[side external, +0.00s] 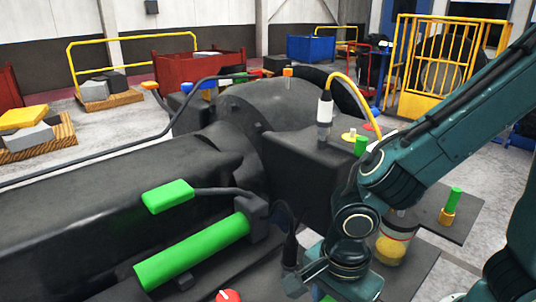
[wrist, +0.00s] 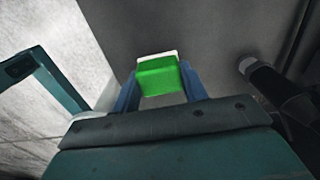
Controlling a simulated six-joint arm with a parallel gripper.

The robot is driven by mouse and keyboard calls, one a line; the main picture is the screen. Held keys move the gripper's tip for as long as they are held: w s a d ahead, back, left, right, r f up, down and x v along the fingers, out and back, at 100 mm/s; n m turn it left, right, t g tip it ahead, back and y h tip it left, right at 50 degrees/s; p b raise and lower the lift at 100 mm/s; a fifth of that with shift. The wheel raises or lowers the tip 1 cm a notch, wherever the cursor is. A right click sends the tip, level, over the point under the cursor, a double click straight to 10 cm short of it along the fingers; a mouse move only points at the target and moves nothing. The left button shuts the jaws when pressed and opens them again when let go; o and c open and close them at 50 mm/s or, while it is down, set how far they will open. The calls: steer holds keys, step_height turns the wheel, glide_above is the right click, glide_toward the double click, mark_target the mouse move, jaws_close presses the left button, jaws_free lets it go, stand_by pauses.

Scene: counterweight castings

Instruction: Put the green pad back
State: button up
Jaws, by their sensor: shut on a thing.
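In the wrist view my gripper (wrist: 158,80) has its two blue fingers closed on the sides of a small green pad (wrist: 158,77) with a whitish far edge. A dark grey surface lies beyond the pad; I cannot tell whether the pad touches it. In the side external view my gripper is low at the bottom centre, mostly hidden behind my own wrist, and only a sliver of green (side external: 316,293) shows there.
A red knob (side external: 228,296) is left of my gripper. A yellow cable (side external: 350,88) arches over the dark block.

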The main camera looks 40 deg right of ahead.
steer(key=shift+f, duration=1.05)
steer(key=shift+f, duration=0.15)
steer(key=o, duration=1.1)
steer(key=shift+c, duration=0.2)
steer(key=shift+r, duration=6.15)
